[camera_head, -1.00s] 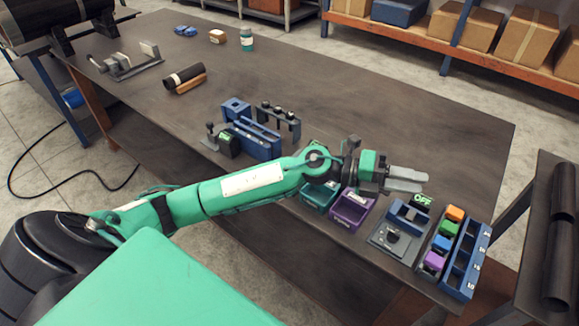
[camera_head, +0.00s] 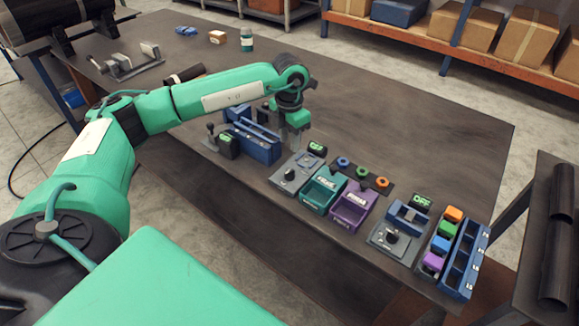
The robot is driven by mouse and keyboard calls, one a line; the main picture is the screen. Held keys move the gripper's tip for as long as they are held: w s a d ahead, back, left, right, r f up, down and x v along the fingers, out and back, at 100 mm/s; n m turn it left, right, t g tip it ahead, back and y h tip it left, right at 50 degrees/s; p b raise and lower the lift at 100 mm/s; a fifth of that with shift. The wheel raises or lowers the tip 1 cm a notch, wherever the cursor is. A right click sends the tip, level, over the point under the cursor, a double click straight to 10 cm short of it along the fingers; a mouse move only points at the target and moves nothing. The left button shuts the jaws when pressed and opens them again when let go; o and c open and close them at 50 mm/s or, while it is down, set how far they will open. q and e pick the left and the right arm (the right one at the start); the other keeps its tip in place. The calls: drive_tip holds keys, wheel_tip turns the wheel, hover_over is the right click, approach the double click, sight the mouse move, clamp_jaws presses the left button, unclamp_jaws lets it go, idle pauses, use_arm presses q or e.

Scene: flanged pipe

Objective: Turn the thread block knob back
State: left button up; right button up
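Two grey plates with knobs lie on the workbench. The left plate (camera_head: 284,180) has a small knob (camera_head: 290,175) and a green-lit display (camera_head: 317,147) behind it. The right plate (camera_head: 382,246) has a black knob (camera_head: 392,237), a blue block (camera_head: 408,216) and a display reading OFF (camera_head: 422,201). I cannot tell by label which is the thread block. My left gripper (camera_head: 294,146) points down just behind the left plate, apart from its knob as far as I can see. Its fingers are small and partly overlapped, so their opening is unclear. My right gripper is out of view.
A teal bin (camera_head: 323,190) and a purple bin (camera_head: 354,206) stand between the plates, with coloured rings (camera_head: 362,172) behind. A blue holder (camera_head: 257,142) and a lever unit (camera_head: 226,146) are at left. A blue rack (camera_head: 466,262) is at right. The bench's right rear is clear.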

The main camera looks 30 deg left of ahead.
sight(289, 171)
use_arm(q)
wheel_tip(289, 171, down, 12)
drive_tip(key=p, duration=0.3)
drive_tip(key=shift+r, duration=0.2)
drive_tip(key=shift+c, duration=0.2)
clamp_jaws()
